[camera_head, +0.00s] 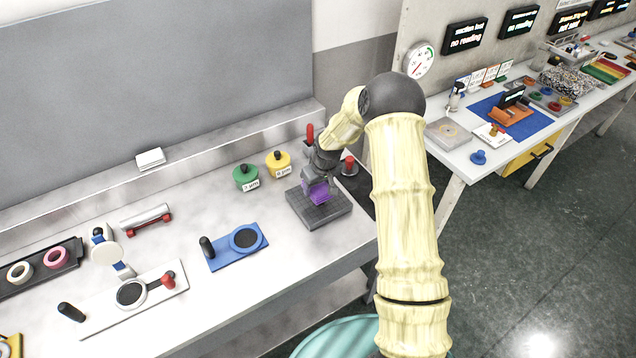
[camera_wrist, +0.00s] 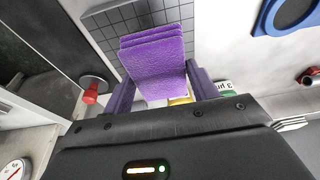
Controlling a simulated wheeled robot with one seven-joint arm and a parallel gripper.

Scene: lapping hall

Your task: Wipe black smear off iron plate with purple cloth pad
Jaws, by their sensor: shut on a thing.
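The purple cloth pad (camera_head: 319,196) is held in my gripper (camera_head: 318,186) over the dark grey iron plate (camera_head: 312,217) on the white bench. In the wrist view the purple pad (camera_wrist: 157,62) sits between the two purple fingers of my gripper (camera_wrist: 160,88), which are shut on it. The plate (camera_wrist: 104,34) shows a grid of grooves behind the pad there. The pad is at or just above the plate; I cannot tell whether it touches. No black smear can be made out; the pad and gripper hide part of the plate.
A green pot (camera_head: 245,177) and a yellow pot (camera_head: 278,163) stand left of and behind the plate. A red-knobbed piece (camera_head: 349,166) stands behind it. A blue board with a round disc (camera_head: 238,246) lies to the left. Bare bench lies between board and plate.

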